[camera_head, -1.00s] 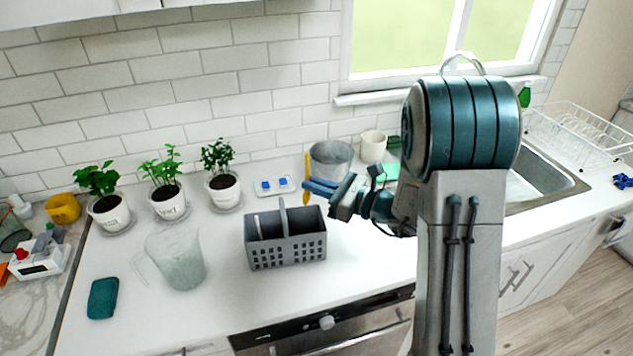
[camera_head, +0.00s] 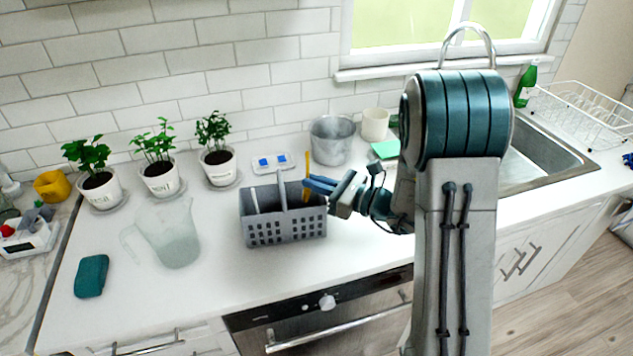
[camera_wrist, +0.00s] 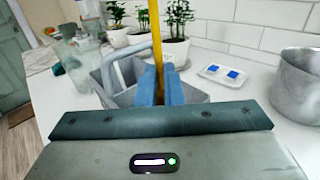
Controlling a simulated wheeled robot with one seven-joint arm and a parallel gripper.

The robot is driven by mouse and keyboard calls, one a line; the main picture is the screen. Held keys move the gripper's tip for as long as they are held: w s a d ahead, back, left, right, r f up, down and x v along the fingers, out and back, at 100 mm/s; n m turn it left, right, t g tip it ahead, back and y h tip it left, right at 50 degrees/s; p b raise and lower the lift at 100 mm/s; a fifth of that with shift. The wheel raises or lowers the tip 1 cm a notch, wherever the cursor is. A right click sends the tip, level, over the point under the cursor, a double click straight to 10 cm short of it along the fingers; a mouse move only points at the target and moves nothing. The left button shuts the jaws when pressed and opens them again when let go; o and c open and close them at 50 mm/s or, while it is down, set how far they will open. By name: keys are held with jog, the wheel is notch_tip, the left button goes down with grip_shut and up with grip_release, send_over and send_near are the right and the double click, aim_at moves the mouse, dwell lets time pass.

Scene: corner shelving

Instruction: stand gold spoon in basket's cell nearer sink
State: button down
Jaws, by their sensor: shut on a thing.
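The gold spoon (camera_head: 307,165) is upright between the blue fingers of my gripper (camera_head: 308,186), which is shut on it. In the wrist view the spoon's shaft (camera_wrist: 155,35) rises from between the fingertips (camera_wrist: 160,84). The grey basket (camera_head: 286,228) stands on the counter, with an upright handle over its middle. My fingertips are at the basket's right end, the side nearer the sink (camera_head: 545,160). The spoon's lower end is hidden by the fingers and basket, so I cannot tell how deep it sits. Another light utensil (camera_head: 254,199) stands in the basket's left cell.
A metal pot (camera_head: 331,142) and white cup (camera_head: 375,124) stand behind my gripper. A small tray with blue pieces (camera_head: 273,162) lies behind the basket. A clear pitcher (camera_head: 172,235) stands left of it, with potted plants (camera_head: 160,175) behind.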

jog(key=shift+f, duration=0.3)
jog(key=c, duration=1.5)
grip_release()
jog(key=b+v, duration=0.3)
jog(key=v, duration=1)
jog(key=shift+s+d, duration=0.2)
jog(key=shift+d, duration=0.15)
jog(key=shift+r, duration=0.1)
